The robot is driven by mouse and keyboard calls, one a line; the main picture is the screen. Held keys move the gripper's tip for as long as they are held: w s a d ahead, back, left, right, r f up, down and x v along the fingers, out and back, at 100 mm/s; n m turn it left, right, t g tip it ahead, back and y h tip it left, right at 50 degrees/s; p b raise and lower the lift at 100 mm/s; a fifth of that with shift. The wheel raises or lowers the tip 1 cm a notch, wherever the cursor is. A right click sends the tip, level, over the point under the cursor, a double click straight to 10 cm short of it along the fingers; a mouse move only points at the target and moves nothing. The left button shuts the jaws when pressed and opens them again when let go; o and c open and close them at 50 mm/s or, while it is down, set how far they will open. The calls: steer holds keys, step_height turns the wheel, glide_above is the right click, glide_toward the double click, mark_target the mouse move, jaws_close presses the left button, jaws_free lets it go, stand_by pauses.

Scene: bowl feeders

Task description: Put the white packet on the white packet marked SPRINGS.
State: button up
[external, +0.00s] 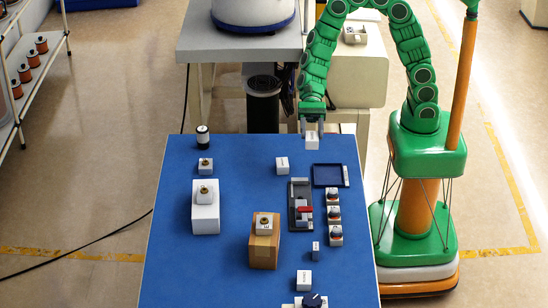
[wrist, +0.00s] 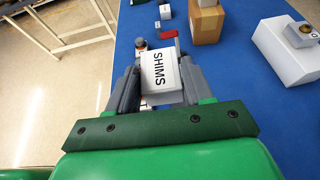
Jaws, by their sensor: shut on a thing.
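My gripper (external: 312,112) is shut on a white packet (external: 312,141) and holds it over the back edge of the blue table. In the wrist view the packet (wrist: 162,75) sits between the fingers, and its face reads SHIMS. Two other white packets are on the table: one (external: 282,165) just left of and in front of the held one, and one (external: 304,280) near the front. Their lettering is too small to read, so I cannot tell which is marked SPRINGS.
Several small blocks with dark tops (external: 334,215) stand beside the holder. A white box (external: 205,212) and a brown box (external: 264,248) bear small fittings. The left front is clear.

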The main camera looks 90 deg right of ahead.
steer(key=s+d+f, duration=0.1)
steer(key=s+d, duration=0.1)
steer(key=d, duration=0.5)
steer(key=s+d+f, duration=0.2)
steer(key=d, duration=0.5)
glide_above(282, 166)
steer(key=d, duration=0.5)
steer(key=f, duration=0.9)
steer(key=shift+s+a, duration=0.2)
steer(key=shift+s, duration=0.1)
steer(key=shift+w+f, duration=0.2)
steer(key=shift+a+f, duration=0.1)
steer(key=shift+f, duration=1.5)
steer(key=shift+f, duration=0.15)
steer(key=o, duration=1.1)
steer(key=shift+o, duration=0.2)
